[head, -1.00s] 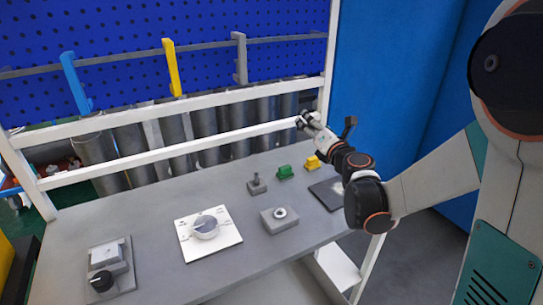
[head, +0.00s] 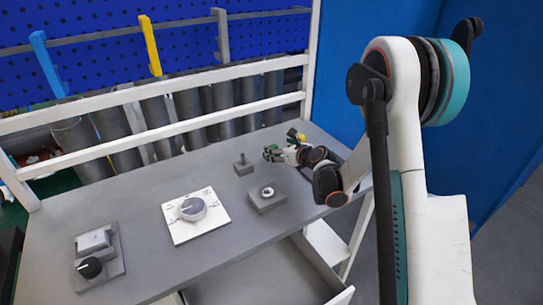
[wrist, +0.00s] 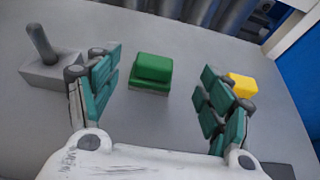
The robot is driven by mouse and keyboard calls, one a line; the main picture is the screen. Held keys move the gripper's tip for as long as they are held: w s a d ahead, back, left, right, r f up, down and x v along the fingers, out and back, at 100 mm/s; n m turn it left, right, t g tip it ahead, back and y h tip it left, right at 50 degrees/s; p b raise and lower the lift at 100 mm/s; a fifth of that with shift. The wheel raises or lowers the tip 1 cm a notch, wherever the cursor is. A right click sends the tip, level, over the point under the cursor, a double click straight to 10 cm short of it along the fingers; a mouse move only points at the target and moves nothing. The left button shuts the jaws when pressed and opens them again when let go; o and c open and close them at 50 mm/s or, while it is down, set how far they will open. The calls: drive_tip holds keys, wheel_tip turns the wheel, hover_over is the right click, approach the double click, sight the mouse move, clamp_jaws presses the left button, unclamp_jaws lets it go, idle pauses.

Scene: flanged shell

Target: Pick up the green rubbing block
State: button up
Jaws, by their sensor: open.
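The green rubbing block (wrist: 151,72) sits on the grey tabletop, centred in the wrist view just beyond my fingertips. It has a green stepped top over a thin pale base. My gripper (wrist: 158,92) is open, with its teal-padded fingers spread to the left and right of the block's line and nothing between them. In the head view my gripper (head: 270,154) is low over the back right of the table, and the green block cannot be told apart from the fingers there.
A grey block with an upright peg (wrist: 44,55) stands left of my fingers. A yellow block (wrist: 242,85) is close to the right finger. A grey block with a ring (head: 267,197), a white dial plate (head: 176,230) and a knob fixture (head: 113,262) stand on the table (head: 60,215).

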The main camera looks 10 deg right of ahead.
sight(271, 146)
drive_tip(key=shift+a+b+x, duration=0.1)
drive_tip(key=shift+b+x, duration=0.55)
drive_tip(key=shift+x, duration=0.9)
drive_tip(key=shift+a+b+x, duration=0.15)
drive_tip(key=shift+b+x, duration=0.5)
drive_tip(key=shift+x, duration=0.95)
drive_tip(key=shift+s+f, duration=0.1)
drive_tip(key=shift+s, duration=0.1)
drive_tip(key=c, duration=1.2)
